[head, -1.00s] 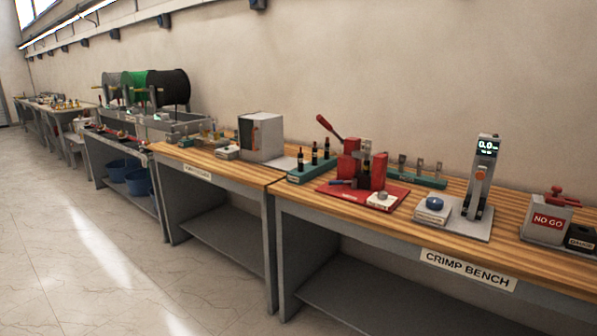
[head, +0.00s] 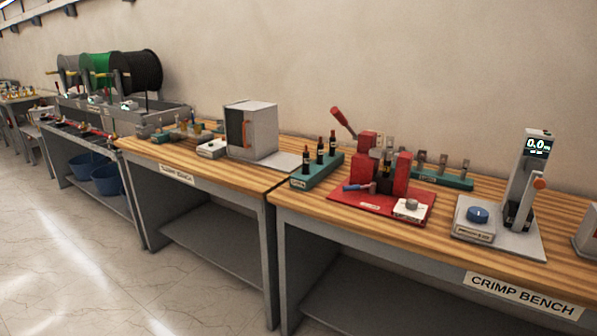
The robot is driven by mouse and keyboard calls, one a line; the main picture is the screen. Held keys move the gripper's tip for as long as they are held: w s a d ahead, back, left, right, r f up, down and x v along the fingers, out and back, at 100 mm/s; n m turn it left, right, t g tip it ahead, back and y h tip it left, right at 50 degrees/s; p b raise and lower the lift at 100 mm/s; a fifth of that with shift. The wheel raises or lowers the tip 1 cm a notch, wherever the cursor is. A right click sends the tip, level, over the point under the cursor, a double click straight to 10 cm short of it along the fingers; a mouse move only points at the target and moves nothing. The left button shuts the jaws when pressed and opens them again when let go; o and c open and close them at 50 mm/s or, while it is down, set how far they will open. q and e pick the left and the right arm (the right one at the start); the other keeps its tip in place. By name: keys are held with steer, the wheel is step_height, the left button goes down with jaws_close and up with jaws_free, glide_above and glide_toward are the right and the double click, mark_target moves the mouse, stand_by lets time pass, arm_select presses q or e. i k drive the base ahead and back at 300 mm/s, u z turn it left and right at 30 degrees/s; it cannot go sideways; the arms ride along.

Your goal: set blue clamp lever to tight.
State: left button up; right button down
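A small blue lever (head: 358,187) with a reddish end lies low at the front left of the red press on the crimp bench. It looks like the blue clamp lever, and it lies roughly level. The red press (head: 401,173) stands on a red base plate (head: 350,203) and has a long red handle (head: 343,122) tilted up to the left. The lever's setting marks are too small to read. Neither of my grippers shows in the head view.
The crimp bench (head: 450,258) holds a teal rack with dark bottle-like parts (head: 320,170), a white block with a grey knob (head: 412,209), and a grey gauge stand (head: 527,185) with a blue knob (head: 477,214). A grey box (head: 252,130) stands on the left bench. Open floor (head: 75,285) lies at the front left.

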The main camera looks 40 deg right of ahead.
mark_target(372, 185)
steer(key=z, duration=0.4)
steer(key=i, duration=1.3)
steer(key=z, duration=0.8)
